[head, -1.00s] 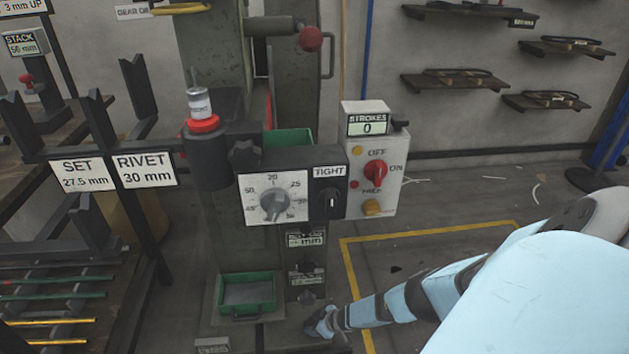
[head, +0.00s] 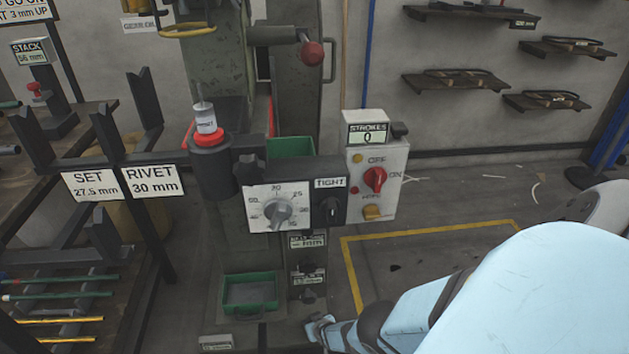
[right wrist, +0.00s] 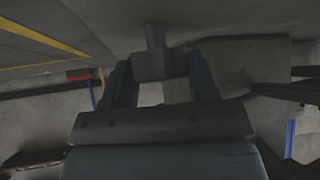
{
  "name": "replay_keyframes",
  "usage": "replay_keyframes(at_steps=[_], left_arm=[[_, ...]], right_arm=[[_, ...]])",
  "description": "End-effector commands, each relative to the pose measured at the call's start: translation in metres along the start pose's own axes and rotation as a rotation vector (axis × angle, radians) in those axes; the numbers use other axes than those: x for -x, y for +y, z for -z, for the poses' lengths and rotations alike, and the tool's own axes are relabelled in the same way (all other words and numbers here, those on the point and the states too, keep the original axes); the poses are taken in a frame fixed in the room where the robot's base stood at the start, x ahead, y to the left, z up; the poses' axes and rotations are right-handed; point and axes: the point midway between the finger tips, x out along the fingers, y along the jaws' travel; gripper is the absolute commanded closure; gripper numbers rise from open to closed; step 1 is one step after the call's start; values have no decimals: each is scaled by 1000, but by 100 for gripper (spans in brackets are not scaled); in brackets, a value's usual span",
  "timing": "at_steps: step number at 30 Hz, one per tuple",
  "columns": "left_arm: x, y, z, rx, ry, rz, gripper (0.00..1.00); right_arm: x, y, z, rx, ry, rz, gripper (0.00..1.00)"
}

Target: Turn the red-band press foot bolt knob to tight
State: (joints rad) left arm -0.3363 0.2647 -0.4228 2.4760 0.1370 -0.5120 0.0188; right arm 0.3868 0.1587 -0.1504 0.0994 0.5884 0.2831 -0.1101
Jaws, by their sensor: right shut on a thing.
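The press with the red band (head: 206,137) stands in the middle of the head view. My right gripper (head: 321,329) is low at the foot of the press, at the bottom of the head view, partly cut off by the frame edge. In the right wrist view, it is shut on a grey knob (right wrist: 155,64) whose stem meets a grey surface. I take this to be the foot bolt knob; its marking cannot be read. A small black knob under a TIGHT label (head: 330,183) sits higher on the press panel. My left gripper is out of view.
The panel carries a white dial (head: 278,211) and a switch box (head: 374,180) with a red knob. A green tray (head: 250,290) sits low on the press. A rack with SET and RIVET signs (head: 150,180) stands left.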

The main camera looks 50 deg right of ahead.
Motion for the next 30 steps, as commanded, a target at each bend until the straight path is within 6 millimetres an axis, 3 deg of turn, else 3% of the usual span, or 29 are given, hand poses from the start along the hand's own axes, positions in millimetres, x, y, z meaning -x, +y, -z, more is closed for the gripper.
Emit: replay_keyframes(at_steps=[1,21,22,25,30], left_arm=[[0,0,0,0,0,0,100],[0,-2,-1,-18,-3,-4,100],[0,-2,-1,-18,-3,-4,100],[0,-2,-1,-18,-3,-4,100],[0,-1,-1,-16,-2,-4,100]], right_arm=[[-2,2,7,-18,11,-16,70],[-1,0,6,-58,8,-57,70],[-1,0,6,-58,8,-57,44],[-1,0,5,-58,6,-57,21],[0,0,2,-57,3,-56,21]])
